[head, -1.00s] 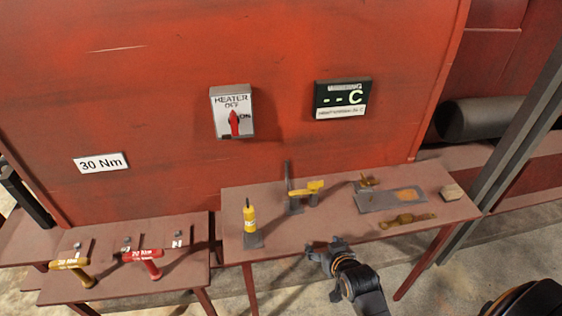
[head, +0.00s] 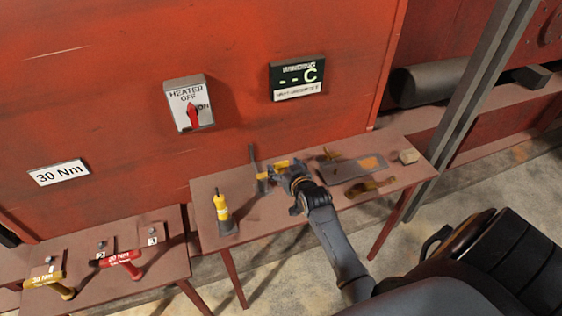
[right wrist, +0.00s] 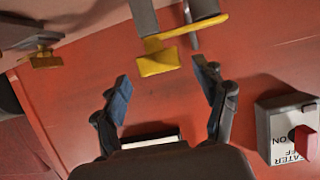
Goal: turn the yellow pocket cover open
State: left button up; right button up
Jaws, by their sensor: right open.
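The yellow cover (head: 281,163) sits by a grey upright holder at the middle of the right table, partly hidden by my right gripper. In the right wrist view, it shows as a yellow flap (right wrist: 158,63) with a thin yellow arm running off to the right. My right gripper (head: 284,187) is at the table, close in front of the cover. In the right wrist view, its two fingers (right wrist: 163,82) are spread, with the flap just beyond and between the tips. Contact is not visible. My left gripper is not in view.
A yellow-handled tool (head: 221,212) stands left of the gripper. A grey plate (head: 345,172), a yellow-brown piece (head: 368,187) and a small block (head: 409,156) lie to the right. The heater switch box (head: 190,103) and display (head: 297,78) are on the red wall behind.

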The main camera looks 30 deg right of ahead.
aim_at(282, 163)
jog(key=shift+x, duration=1.6)
grip_shut()
